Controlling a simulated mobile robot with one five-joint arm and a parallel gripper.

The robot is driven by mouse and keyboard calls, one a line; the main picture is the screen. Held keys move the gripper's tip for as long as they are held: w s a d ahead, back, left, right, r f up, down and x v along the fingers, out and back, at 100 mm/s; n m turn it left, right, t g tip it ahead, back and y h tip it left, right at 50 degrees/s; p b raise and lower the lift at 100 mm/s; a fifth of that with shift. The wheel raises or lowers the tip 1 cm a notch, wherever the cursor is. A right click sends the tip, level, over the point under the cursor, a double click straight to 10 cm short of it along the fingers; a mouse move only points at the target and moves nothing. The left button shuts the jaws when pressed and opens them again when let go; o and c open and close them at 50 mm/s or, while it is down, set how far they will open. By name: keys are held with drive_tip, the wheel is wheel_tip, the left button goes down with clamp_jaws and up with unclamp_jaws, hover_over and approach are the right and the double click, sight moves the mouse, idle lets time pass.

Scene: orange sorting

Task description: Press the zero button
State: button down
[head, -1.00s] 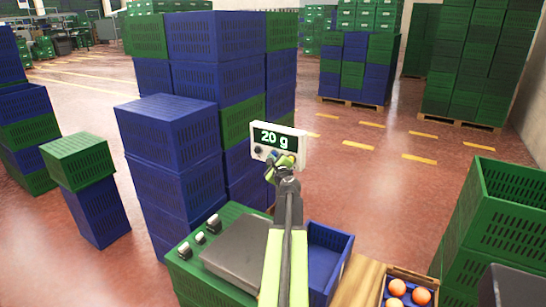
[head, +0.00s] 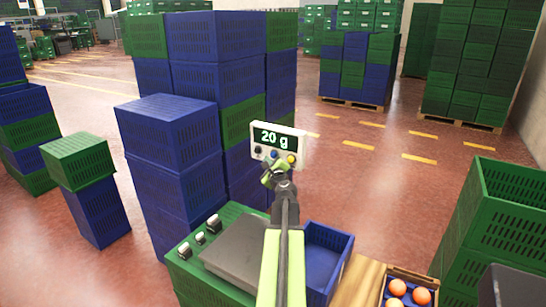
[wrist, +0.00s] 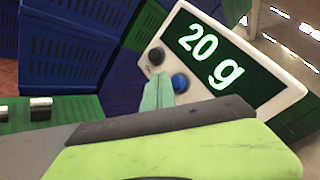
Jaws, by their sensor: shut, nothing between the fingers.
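The scale's display (head: 279,140) is a white panel with a dark screen reading "20 g"; it also shows in the wrist view (wrist: 222,58). Below the screen sit a dark button (head: 258,150), a blue button (head: 275,154) and a yellow button (head: 291,159). The wrist view shows the dark button (wrist: 156,56) and blue button (wrist: 180,83); the yellow one is out of sight there. My gripper (head: 270,177) is shut and empty, just below the buttons in the head view. In the wrist view a green fingertip (wrist: 157,92) appears close to the blue button; I cannot tell whether it touches.
The grey scale plate (head: 245,250) lies on a green crate (head: 190,270) with small weights (head: 198,238) at its left. An open blue crate (head: 328,250) stands right of my arm. Oranges (head: 397,288) lie in a box at bottom right. Blue crate stacks (head: 170,150) stand left.

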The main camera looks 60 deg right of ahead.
drive_tip(key=a, duration=0.4)
idle(0.8)
